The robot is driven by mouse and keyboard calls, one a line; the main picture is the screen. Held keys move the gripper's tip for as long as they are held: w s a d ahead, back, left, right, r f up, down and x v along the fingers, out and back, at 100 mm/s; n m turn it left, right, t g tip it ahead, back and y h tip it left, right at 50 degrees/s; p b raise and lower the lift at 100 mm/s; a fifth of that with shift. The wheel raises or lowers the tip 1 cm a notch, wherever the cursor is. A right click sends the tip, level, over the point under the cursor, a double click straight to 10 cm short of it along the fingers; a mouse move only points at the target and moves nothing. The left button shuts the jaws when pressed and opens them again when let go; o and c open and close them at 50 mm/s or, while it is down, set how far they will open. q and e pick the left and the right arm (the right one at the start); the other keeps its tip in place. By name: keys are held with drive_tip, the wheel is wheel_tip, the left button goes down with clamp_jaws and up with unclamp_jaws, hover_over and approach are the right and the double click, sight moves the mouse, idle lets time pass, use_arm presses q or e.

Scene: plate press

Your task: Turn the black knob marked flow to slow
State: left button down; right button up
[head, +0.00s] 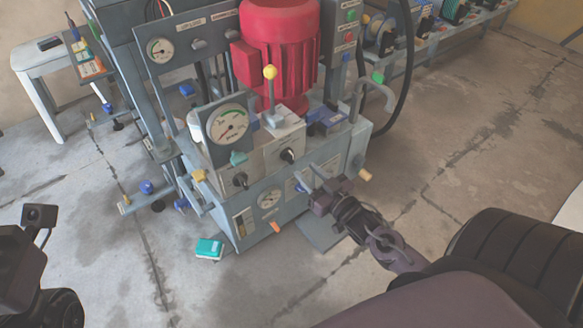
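Two black knobs sit on the front of the press's hydraulic unit in the head view. One black knob (288,155) is on the pale valve block below the yellow-tipped lever. The other black knob (240,180) is lower left, below the large gauge. Their markings are too small to read, so I cannot tell which is marked flow. My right gripper (309,179) is in front of the unit, just right of and below the right knob, apart from it. Its fingers look spread and empty. Part of my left arm shows at the left edge; its fingers are not visible.
A large gauge (228,123), a yellow-tipped lever (270,88) and a red motor (278,40) stand above the knobs. A hooked grey pipe (374,88) is at the right. A teal box (209,248) lies on the floor. The floor at right is mostly clear.

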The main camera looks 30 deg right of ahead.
sight(293, 159)
drive_tip(key=w+b, duration=0.1)
drive_tip(key=w, duration=0.1)
drive_tip(key=w+b, duration=0.1)
drive_tip(key=w, duration=0.2)
drive_tip(key=shift+w+a, duration=0.2)
drive_tip(key=shift+w, duration=0.15)
clamp_jaws()
